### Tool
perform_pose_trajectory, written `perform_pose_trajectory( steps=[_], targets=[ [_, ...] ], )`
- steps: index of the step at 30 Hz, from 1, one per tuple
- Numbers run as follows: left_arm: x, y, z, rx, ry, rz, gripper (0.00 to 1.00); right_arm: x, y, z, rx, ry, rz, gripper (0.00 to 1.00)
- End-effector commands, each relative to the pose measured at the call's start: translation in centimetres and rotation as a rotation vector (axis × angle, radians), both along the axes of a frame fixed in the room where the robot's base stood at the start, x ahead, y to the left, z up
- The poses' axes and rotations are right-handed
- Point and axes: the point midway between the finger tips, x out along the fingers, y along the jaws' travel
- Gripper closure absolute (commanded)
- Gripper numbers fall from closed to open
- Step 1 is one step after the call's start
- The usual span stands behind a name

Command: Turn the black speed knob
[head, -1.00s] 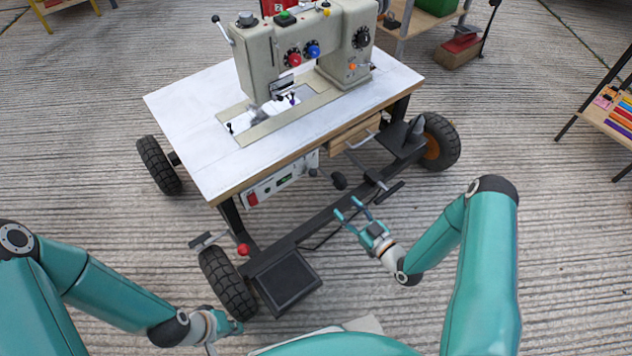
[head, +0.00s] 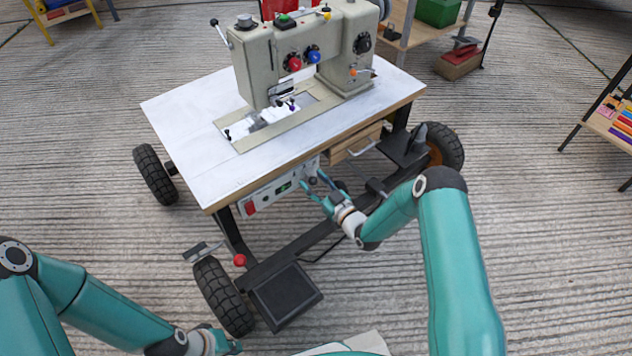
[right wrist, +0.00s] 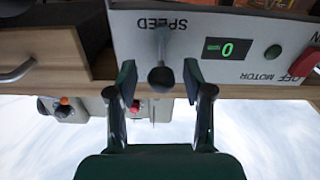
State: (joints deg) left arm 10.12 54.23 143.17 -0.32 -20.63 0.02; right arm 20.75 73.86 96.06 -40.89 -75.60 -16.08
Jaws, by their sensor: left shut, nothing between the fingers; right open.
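The black speed knob (right wrist: 161,78) sticks out of the white control panel (right wrist: 150,20), under the word SPEED, which appears upside down in the right wrist view. My right gripper (right wrist: 160,75) is open, with one finger on each side of the knob and a visible gap to both. In the head view my right gripper (head: 312,180) is at the right end of the panel (head: 272,190), and its fingers partly cover the knob. The green display (right wrist: 226,48) reads 0. My left gripper (head: 232,347) is shut and empty at the bottom, away from the table.
The panel hangs under the front edge of a white table (head: 190,140) carrying a beige sewing machine (head: 290,60). A red motor switch (right wrist: 305,62) is on the same panel. A wooden drawer with a metal handle (head: 365,148) is just right of my right gripper.

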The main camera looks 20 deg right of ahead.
Motion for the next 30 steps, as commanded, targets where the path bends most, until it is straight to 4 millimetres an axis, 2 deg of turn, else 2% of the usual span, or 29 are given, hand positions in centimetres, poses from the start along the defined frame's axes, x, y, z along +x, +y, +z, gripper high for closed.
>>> perform_pose_trajectory(
  steps=[5, 13, 22, 24, 25, 30],
  targets=[
    [0.0, 0.0, -0.3, 0.0, 0.0, 0.0, 1.0, 0.9, 0.3, 0.0, 0.0, 0.0, -0.001, 0.49],
    [0.0, 0.0, -0.3, 0.0, 0.0, 0.0, 1.0, 1.0, 0.3, 0.0, 0.0, 0.001, -0.001, 0.49],
    [0.0, 0.0, -0.3, 0.0, 0.0, 0.0, 1.0, 1.0, 0.3, 0.0, 0.0, 0.001, -0.002, 0.99],
    [0.0, 0.0, -0.3, 0.0, 0.0, 0.0, 1.0, 1.0, 0.3, 0.0, 0.001, 0.001, -0.002, 1.0],
    [0.0, 0.1, -0.3, 0.0, 0.0, 0.002, 1.0, 1.0, -1.0, 0.0, -0.001, 0.0, -0.006, 1.0],
    [0.0, 0.0, -0.3, 0.0, 0.0, 0.0, 1.0, 0.9, -0.1, -0.1, -0.001, 0.002, -0.006, 1.0]
  ],
)
